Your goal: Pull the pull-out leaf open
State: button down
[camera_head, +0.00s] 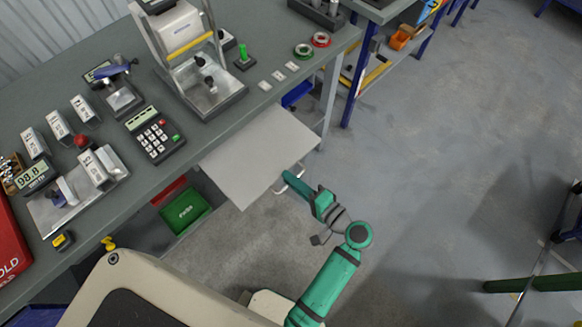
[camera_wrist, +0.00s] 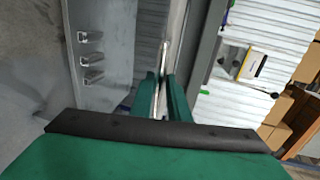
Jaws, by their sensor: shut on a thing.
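The pull-out leaf (camera_head: 258,158) is a flat light-grey panel. In the head view it sticks out from under the front edge of the workbench, at the middle of the picture. A pale bar handle (camera_head: 294,178) shows at its outer edge. My gripper (camera_head: 288,176) is at that edge, with my green arm reaching in from the lower right. In the wrist view my gripper's green fingers (camera_wrist: 165,92) are closed on the handle (camera_wrist: 163,62), a thin pale bar running between them. The fingertips are partly hidden in the head view.
The workbench (camera_head: 205,140) carries a keypad device (camera_head: 156,136), a press-like stand (camera_head: 205,75) and several small instruments. A green bin (camera_head: 185,210) is below it. A blue-legged table (camera_head: 352,85) stands behind at the right. The floor (camera_head: 430,130) right of the leaf is clear.

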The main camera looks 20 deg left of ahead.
jog(key=shift+s+d+f, duration=0.15)
jog(key=shift+s+d, duration=0.15)
jog(key=shift+d, duration=0.3)
jog(key=shift+s+d+f, duration=0.2)
jog(key=shift+s+d, duration=0.05)
jog(key=shift+d, duration=0.3)
jog(key=shift+s+d+f, duration=0.15)
jog(key=shift+s+d, duration=0.15)
jog(key=shift+d, duration=0.3)
jog(key=c, duration=1.8)
grip_release()
jog(key=shift+c, duration=0.2)
jog(key=shift+w+r, duration=0.1)
jog(key=shift+r, duration=0.05)
jog(key=shift+r, duration=0.1)
jog(key=v, duration=1)
jog(key=shift+d+r, duration=0.15)
jog(key=shift+d, duration=0.2)
